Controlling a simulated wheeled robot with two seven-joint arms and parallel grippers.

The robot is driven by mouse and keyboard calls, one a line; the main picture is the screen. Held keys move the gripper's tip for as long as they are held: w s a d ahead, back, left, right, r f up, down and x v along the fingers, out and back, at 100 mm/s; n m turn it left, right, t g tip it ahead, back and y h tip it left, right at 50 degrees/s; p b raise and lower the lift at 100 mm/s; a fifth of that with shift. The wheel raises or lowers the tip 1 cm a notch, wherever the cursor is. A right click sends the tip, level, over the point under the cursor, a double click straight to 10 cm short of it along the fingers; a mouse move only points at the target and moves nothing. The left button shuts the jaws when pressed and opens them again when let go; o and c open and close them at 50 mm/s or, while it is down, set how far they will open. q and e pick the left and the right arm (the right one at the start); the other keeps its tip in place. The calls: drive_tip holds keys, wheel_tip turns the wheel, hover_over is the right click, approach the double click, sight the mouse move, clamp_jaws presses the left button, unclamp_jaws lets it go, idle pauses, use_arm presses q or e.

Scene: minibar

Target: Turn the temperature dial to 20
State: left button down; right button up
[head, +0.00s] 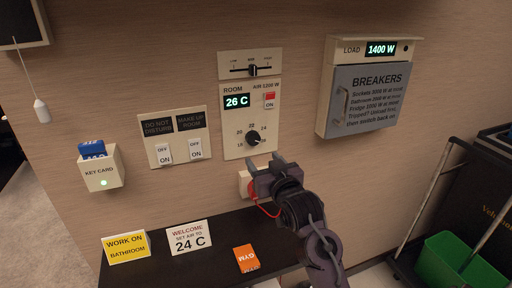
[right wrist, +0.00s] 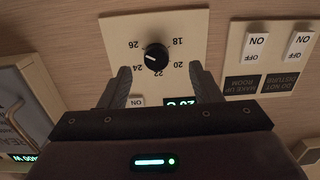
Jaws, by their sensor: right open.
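The black round temperature dial (head: 253,138) is on the cream ROOM panel (head: 232,150), with numbers around it. The panel's display (head: 237,101) reads 26 C. In the right wrist view, which is upside down, the dial (right wrist: 157,57) sits between and beyond my fingertips. Its white mark points left, toward the 24 and 26 side; the exact number is hard to tell. My right gripper (head: 266,164) is open and empty, just below and in front of the dial, apart from it. The dial's lower right surroundings are partly hidden in the head view. My left gripper is not in view.
Two switches (head: 180,150) and a key card holder (head: 102,168) are left. The breaker box (head: 365,100) is right. A dark shelf (head: 215,265) with cards lies below.

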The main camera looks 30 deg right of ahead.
sight(255, 141)
drive_tip(key=w, duration=0.2)
drive_tip(key=w+d+r+p, duration=0.1)
drive_tip(key=w, duration=0.1)
drive_tip(key=w+d, duration=0.1)
drive_tip(key=w, duration=0.1)
drive_tip(key=shift+w+d+r+p, duration=0.15)
drive_tip(key=shift+w+p, duration=0.1)
drive_tip(key=shift+p, duration=0.15)
drive_tip(key=shift+w+d, duration=0.1)
drive_tip(key=shift+w, duration=0.5)
drive_tip(key=c, duration=1)
